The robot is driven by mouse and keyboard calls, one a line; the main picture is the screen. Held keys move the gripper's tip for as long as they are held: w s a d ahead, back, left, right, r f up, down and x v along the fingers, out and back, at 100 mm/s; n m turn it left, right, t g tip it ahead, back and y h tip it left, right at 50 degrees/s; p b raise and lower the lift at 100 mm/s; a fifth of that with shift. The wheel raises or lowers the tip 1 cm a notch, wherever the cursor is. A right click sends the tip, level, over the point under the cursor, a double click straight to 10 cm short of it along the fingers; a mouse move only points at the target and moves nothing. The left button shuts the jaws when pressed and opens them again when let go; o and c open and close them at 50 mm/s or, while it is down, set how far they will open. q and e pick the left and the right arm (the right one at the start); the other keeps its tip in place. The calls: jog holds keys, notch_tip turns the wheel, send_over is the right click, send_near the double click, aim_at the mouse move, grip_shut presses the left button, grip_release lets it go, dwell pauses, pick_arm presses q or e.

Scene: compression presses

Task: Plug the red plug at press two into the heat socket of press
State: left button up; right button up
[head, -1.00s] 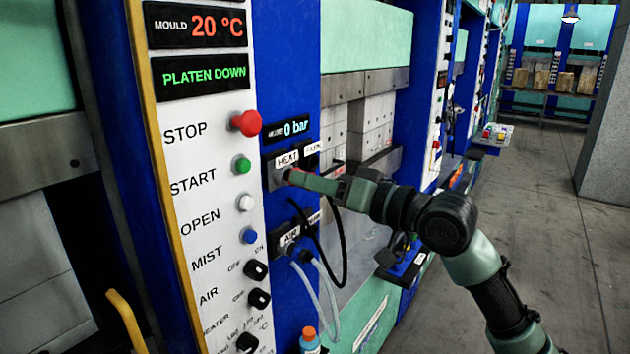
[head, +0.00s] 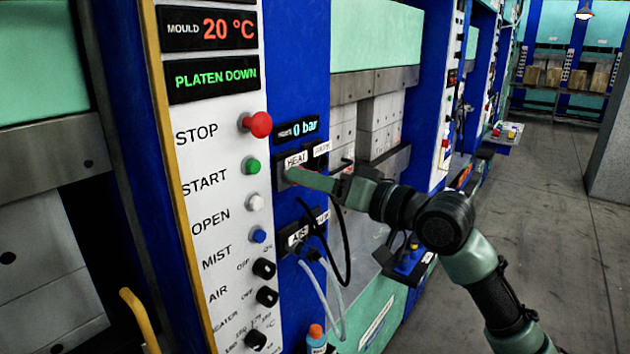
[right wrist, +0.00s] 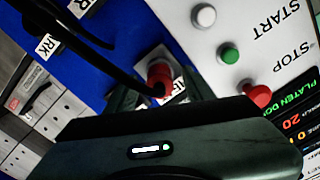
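The red plug (right wrist: 160,76) shows in the right wrist view against the grey heat socket (right wrist: 154,54) and looks seated in it. A black cable runs from its rear. In the head view the HEAT label (head: 296,159) marks the socket, and my right gripper (head: 296,175) reaches it from the right and mostly hides the plug. In the right wrist view, the gripper's fingers (right wrist: 165,92) stand on both sides of the plug, with a strip of label visible between the plug and the right-hand finger. The gripper looks open. My left gripper is not in view.
The control panel, with its red stop button (head: 257,124), is left of the socket. A black cable loop (head: 346,262) and pale hoses (head: 325,290) hang below. An orange-capped bottle (head: 316,338) stands lower down. The aisle floor (head: 540,220) to the right is clear.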

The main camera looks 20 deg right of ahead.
jog(key=shift+s+d+f, duration=0.1)
jog(key=b+v, duration=0.3)
jog(key=v, duration=0.4)
jog(key=shift+s+b, duration=0.2)
jog(key=shift+b, duration=0.1)
jog(key=shift+d, duration=0.15)
